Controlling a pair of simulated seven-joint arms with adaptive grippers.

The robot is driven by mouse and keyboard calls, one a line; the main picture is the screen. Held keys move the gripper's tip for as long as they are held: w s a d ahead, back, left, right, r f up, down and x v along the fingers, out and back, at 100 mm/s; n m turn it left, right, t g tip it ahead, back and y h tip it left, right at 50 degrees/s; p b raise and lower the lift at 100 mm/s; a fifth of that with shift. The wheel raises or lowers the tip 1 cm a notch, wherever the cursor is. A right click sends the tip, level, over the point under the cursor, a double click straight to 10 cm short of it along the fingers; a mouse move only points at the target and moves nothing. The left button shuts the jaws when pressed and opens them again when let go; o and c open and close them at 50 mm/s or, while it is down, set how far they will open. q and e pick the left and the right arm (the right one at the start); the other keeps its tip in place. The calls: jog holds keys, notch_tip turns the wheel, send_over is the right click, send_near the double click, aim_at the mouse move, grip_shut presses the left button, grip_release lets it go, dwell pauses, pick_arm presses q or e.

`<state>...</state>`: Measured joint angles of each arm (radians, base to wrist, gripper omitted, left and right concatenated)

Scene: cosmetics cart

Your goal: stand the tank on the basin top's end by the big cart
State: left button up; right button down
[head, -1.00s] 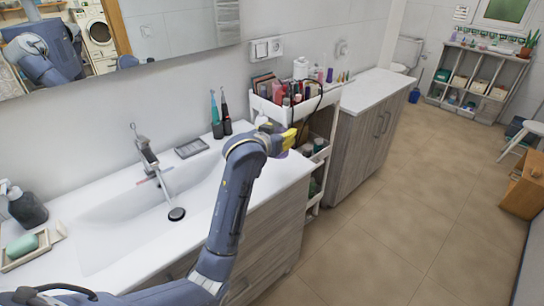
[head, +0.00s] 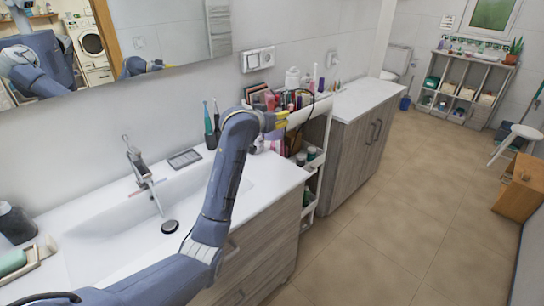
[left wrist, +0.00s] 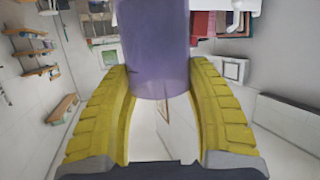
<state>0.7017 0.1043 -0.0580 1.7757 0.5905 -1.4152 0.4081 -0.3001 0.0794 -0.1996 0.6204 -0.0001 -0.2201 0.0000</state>
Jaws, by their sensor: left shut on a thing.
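My left gripper (head: 277,119) is shut on the tank, a translucent purple cylinder that fills the middle of the left wrist view (left wrist: 152,50) between the two yellow fingers. The gripper is raised above the right end of the white basin top (head: 272,176), in front of the big cart (head: 327,108). The cart is a white trolley with shelves, standing just past that end. My right gripper is not in view.
The cart's upper tray holds several bottles and cosmetics, close behind the gripper. Two upright toothbrush-like devices (head: 209,128) stand at the basin top's back edge, near a dark soap grid (head: 184,159). A faucet (head: 140,165) stands left. The basin top's right front end looks clear.

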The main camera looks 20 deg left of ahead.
pick_arm(q)
notch_tip(320, 180, down, 15)
jog(key=shift+f, duration=0.2)
dwell(0.6)
jog(key=shift+f, duration=0.15)
jog(key=o, duration=1.5)
jog(key=v, duration=1.2)
